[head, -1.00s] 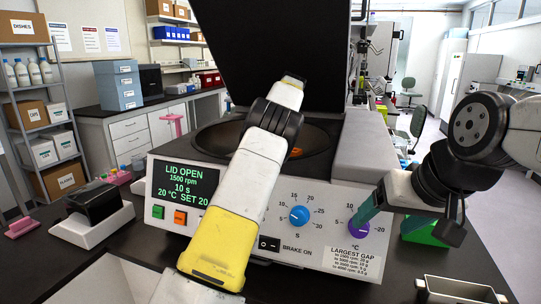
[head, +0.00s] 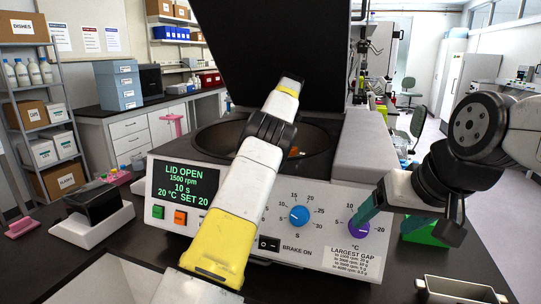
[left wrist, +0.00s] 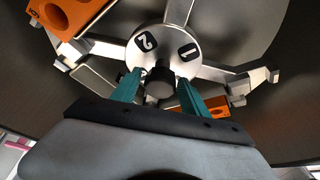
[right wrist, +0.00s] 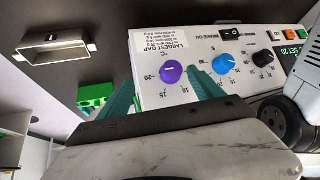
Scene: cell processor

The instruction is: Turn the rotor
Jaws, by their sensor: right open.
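The rotor (left wrist: 178,22) shows in the left wrist view as a metal hub marked 1 and 2, with arms, orange holders (left wrist: 68,14) and a dark central knob (left wrist: 160,80). My left gripper (left wrist: 160,78) is open, its teal fingers apart on either side of the knob with gaps visible. Contact with the rotor cannot be told. In the head view my left arm hides this gripper and most of the rotor. My right gripper (right wrist: 163,82) is open at the front panel, its fingers near the purple knob (right wrist: 172,73); the head view shows that knob (head: 362,228) too.
The centrifuge (head: 330,210) has its dark lid (head: 270,50) raised; its display (head: 187,183) reads LID OPEN. A metal tray (head: 460,290) lies at the front right. A green rack (head: 420,230) stands behind my right gripper. A black-and-white device (head: 92,215) sits on the left.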

